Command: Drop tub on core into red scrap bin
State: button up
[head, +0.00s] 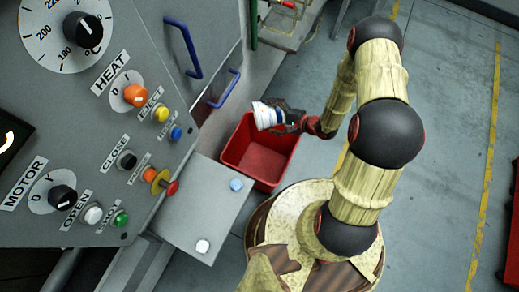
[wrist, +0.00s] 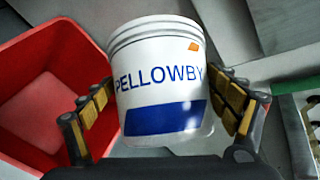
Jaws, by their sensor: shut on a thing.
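A white tub (head: 267,115) with a blue block and the word PELLOWBY is held in my gripper (head: 284,120). In the wrist view the tub (wrist: 160,85) fills the middle, between the two padded fingers of my gripper (wrist: 165,105). The red scrap bin (head: 262,163) stands on the floor beside the machine. In the head view the tub appears over the bin's far rim. In the wrist view the bin (wrist: 45,75) is at the left, partly behind the left finger. The part of the bin's inside that shows looks empty. No core can be made out.
A grey machine panel (head: 110,110) with knobs, buttons and blue handles (head: 184,48) stands at the left. A grey box with two buttons (head: 205,205) juts out close to the bin's near-left side. A frame or small table (head: 287,22) is at the back. Open floor (head: 440,130) lies right.

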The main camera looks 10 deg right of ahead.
jog(key=s+a+f+n+g+b, duration=0.1)
jog(key=s+f+b, duration=0.3)
jog(key=f, duration=0.7)
jog(key=shift+s+a+f+y, duration=0.35)
jog(key=shift+a+y, duration=0.05)
jog(key=shift+a, duration=0.3)
jog(key=o, duration=1)
jog(key=shift+c, duration=0.2)
jog(key=v, duration=1.2)
